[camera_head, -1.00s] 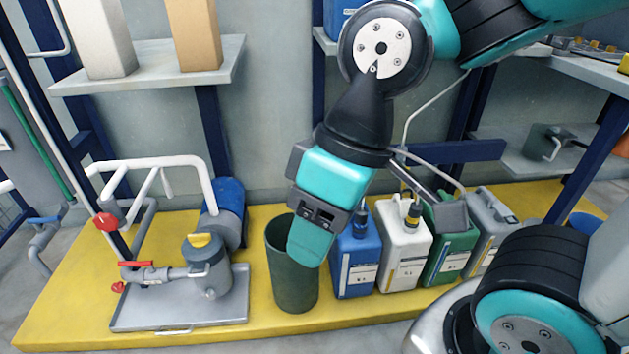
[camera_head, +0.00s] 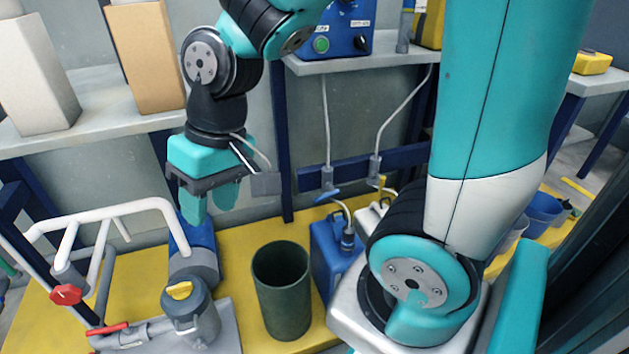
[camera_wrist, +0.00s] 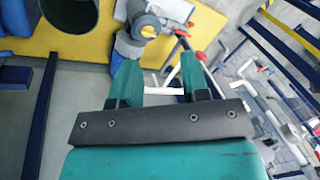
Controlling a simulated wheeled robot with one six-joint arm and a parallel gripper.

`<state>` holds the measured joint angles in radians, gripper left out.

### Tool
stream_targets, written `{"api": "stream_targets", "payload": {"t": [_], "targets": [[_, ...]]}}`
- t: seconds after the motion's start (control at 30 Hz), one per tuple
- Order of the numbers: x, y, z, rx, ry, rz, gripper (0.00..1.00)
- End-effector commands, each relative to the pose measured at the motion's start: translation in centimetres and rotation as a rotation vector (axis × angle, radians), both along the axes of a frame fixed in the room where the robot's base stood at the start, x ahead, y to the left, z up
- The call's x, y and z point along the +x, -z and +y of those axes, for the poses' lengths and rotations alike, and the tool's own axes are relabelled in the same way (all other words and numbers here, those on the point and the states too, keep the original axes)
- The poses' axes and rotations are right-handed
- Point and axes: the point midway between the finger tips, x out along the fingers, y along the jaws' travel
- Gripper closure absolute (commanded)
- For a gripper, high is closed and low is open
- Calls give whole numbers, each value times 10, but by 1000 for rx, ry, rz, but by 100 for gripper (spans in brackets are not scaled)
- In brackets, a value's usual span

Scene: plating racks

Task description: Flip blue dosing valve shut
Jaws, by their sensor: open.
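The blue dosing valve, with a blue lever (camera_head: 328,193), hangs on the left grey hose above the blue jug (camera_head: 335,250) in the head view. Its lever lies at a slight slant, nearly level. My gripper (camera_head: 210,202) is open and empty, with its teal fingers pointing down. It is to the left of the valve, above the blue pump motor (camera_head: 192,250). I cannot make out the blue valve in the wrist view.
A dark green bin (camera_head: 282,295) stands on the yellow platform (camera_head: 245,240) beside the blue jug. A second valve has a yellow lever (camera_head: 382,184). White pipes with a red valve (camera_head: 66,294) are at left. A shelf with a blue control box (camera_head: 335,35) is above the hoses.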

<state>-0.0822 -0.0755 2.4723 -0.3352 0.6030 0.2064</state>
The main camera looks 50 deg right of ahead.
Motion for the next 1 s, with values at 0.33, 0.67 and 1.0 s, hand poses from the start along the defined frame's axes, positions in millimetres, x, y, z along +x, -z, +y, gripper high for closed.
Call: {"api": "stream_targets", "payload": {"t": [0.33,0.67,1.0], "targets": [[94,53,-190,-110,1094,188,58],[74,148,-314,-109,1856,339,58],[63,192,-333,-108,1998,365,58]]}}
